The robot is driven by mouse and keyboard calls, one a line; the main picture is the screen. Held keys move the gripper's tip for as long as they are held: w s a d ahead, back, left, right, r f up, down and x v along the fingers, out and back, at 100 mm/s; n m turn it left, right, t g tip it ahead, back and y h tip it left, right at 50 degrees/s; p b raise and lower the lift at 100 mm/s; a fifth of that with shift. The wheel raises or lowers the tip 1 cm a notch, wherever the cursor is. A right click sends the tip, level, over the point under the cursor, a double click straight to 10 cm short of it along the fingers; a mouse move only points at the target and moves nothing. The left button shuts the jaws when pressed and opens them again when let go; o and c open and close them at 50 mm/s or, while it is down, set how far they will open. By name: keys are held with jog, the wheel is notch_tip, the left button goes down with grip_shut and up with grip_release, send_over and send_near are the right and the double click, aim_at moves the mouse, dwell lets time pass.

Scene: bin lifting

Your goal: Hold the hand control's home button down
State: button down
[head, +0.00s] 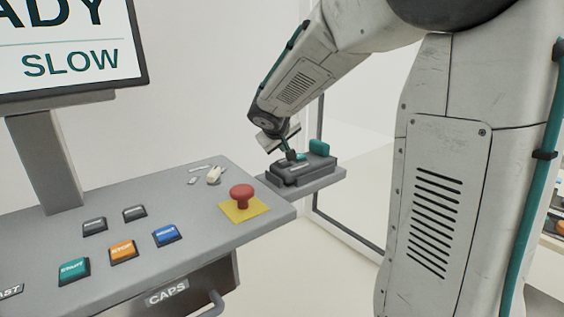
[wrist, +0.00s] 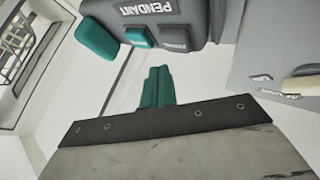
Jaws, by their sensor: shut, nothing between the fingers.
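The hand control (head: 305,171) is a dark grey block on a small shelf to the right of the console. In the wrist view the hand control (wrist: 216,14) carries a PENDANT label. Beside the label are a teal button (wrist: 140,37) and a dark grey button (wrist: 174,38); their small lettering is too blurred to read, so I cannot tell which is home. A larger teal piece (wrist: 97,40) is at its end. My gripper (head: 297,156) is shut and empty, over the hand control in the head view. In the wrist view its teal fingertips (wrist: 158,70) appear apart from the buttons.
The console (head: 130,262) carries a red mushroom button (head: 241,196) on a yellow plate, a cream lever (head: 213,175), and start, stop and other buttons. A screen (head: 70,60) reading SLOW stands at left. A framed panel (head: 345,233) stands behind the shelf (head: 325,180).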

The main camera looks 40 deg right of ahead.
aim_at(283, 161)
jog(key=shift+f, duration=0.65)
dwell(1.6)
jog(key=shift+f, duration=0.4)
